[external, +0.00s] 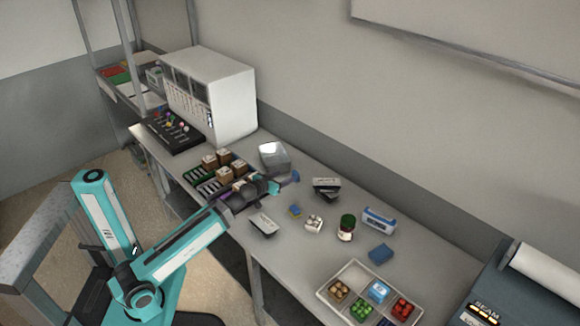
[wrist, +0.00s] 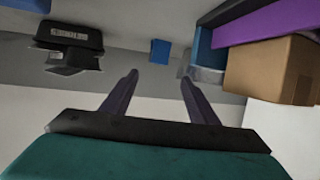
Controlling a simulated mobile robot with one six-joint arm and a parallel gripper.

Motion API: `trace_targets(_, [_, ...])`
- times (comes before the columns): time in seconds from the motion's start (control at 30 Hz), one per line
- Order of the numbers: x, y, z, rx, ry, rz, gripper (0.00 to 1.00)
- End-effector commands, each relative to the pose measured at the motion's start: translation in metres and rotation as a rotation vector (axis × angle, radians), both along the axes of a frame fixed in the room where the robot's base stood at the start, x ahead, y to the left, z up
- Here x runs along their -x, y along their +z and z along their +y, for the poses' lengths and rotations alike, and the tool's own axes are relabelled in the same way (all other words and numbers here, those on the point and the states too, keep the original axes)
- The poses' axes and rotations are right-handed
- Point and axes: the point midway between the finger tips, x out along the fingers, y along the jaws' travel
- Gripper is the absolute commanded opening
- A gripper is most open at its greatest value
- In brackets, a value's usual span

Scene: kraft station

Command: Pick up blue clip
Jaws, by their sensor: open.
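A small blue piece (external: 295,176), which looks like the blue clip, shows just beyond the tip of my gripper (external: 276,186) in the external view. In the wrist view a small blue piece (wrist: 160,50) lies ahead of my gripper (wrist: 159,77), roughly centred between the fingers and apart from them. Its exact shape is too small to tell. My gripper is open, with nothing between its two dark fingers. Another small blue-and-yellow piece (external: 295,210) lies farther forward on the table.
Black-and-white items (external: 326,187) lie to the right of my gripper. A brown box (wrist: 270,70) and a purple edge (wrist: 270,22) are close on the right in the wrist view. A black item (wrist: 75,42) is at the left. A divided tray (external: 330,297) stands at the table's front.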

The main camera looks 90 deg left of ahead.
Motion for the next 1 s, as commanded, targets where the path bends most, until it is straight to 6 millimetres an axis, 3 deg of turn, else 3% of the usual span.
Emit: trace_targets(1.0, [-0.0035, -0.0021, 0.0039, 0.003, -0.009, 0.001, 0.55])
